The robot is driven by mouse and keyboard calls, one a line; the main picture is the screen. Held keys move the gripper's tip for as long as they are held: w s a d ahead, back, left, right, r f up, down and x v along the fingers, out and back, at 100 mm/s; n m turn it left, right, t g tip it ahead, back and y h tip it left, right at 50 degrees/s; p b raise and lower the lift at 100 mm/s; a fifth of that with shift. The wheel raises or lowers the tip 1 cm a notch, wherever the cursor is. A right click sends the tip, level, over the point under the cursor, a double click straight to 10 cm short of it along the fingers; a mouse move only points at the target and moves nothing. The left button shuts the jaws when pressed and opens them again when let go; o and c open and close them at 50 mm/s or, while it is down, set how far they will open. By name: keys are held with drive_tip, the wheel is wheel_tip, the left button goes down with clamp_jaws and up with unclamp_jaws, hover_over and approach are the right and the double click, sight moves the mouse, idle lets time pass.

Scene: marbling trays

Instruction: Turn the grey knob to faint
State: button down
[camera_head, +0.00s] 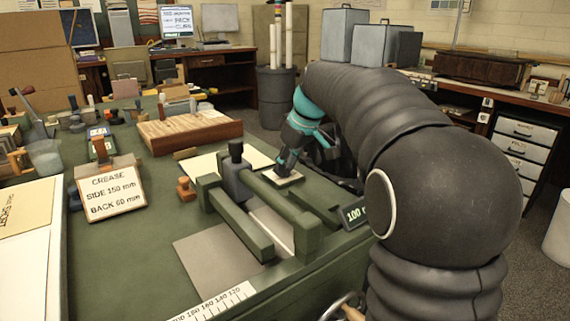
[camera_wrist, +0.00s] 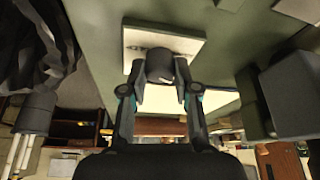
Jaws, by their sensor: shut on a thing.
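The grey knob (camera_wrist: 160,67) stands on a small white plate (camera_wrist: 194,48) in the wrist view. My gripper (camera_wrist: 160,80) is shut on the knob, with one finger on each side of it. Dark marks show on the plate beside the knob, but I cannot read them, so the knob's setting cannot be told. In the head view, the plate (camera_head: 291,180) lies on the green bench, and my gripper (camera_head: 284,168) reaches down to it. The knob is hidden there behind my gripper.
A green rail fixture (camera_head: 238,228) with a dark clamp knob (camera_head: 236,151) stands left of my gripper. A small display (camera_head: 354,212) is at the bench edge. A crease sign (camera_head: 110,190) and a wooden box (camera_head: 190,132) stand farther left on the green bench (camera_head: 150,240).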

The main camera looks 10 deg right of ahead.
drive_tip(key=shift+s, duration=0.1)
idle(0.4)
drive_tip(key=c, duration=0.9)
unclamp_jaws()
drive_tip(key=shift+o, duration=0.2)
drive_tip(key=v, duration=1.2)
